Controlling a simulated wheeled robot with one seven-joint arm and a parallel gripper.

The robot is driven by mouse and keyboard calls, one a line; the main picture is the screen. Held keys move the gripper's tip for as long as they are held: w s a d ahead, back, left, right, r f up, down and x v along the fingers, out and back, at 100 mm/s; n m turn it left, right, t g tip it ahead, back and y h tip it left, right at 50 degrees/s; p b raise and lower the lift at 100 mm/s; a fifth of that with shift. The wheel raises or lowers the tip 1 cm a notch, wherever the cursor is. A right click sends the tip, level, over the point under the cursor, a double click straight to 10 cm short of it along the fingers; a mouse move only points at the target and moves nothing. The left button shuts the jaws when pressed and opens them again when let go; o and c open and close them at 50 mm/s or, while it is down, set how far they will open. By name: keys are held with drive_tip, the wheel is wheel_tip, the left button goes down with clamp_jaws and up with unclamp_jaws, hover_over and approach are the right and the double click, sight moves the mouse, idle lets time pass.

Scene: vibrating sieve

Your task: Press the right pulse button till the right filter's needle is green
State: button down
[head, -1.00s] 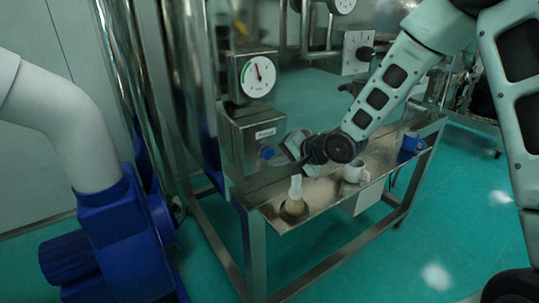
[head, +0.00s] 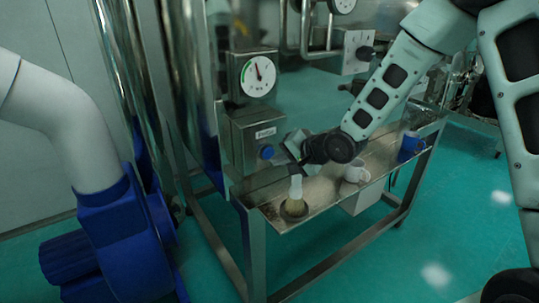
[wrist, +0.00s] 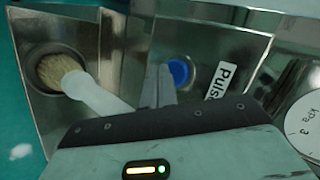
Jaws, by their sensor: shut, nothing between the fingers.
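A blue pulse button (head: 267,152) sits on the front of a steel box below a white dial gauge (head: 259,76). The gauge's needle points up, slightly left; the colour it rests on is too small to tell. In the wrist view the blue button (wrist: 179,71) shows beside a "Puls…" label (wrist: 220,86). My gripper (wrist: 160,72) is shut and empty, its fingertips close to the button's left side there. I cannot tell whether they touch the box. Part of the gauge (wrist: 303,117) marked kPa shows at the right.
A second gauge (head: 343,5) is higher up. A blue blower (head: 110,235) stands at the left.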

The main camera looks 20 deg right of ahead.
drive_tip(key=shift+w, duration=0.15)
idle(0.7)
drive_tip(key=shift+w+a, duration=0.15)
drive_tip(key=shift+w, duration=0.1)
drive_tip(key=shift+w+a+p, duration=0.15)
drive_tip(key=shift+w+p, duration=0.25)
drive_tip(key=shift+w, duration=0.1)
idle(0.7)
drive_tip(key=shift+s, duration=0.1)
drive_tip(key=shift+s+d, duration=0.3)
drive_tip(key=shift+s, duration=0.5)
drive_tip(key=s, duration=0.1)
drive_tip(key=s+d, duration=0.1)
drive_tip(key=s, duration=0.2)
drive_tip(key=shift+s+d+p, duration=0.3)
drive_tip(key=shift+s+p, duration=0.05)
idle(0.6)
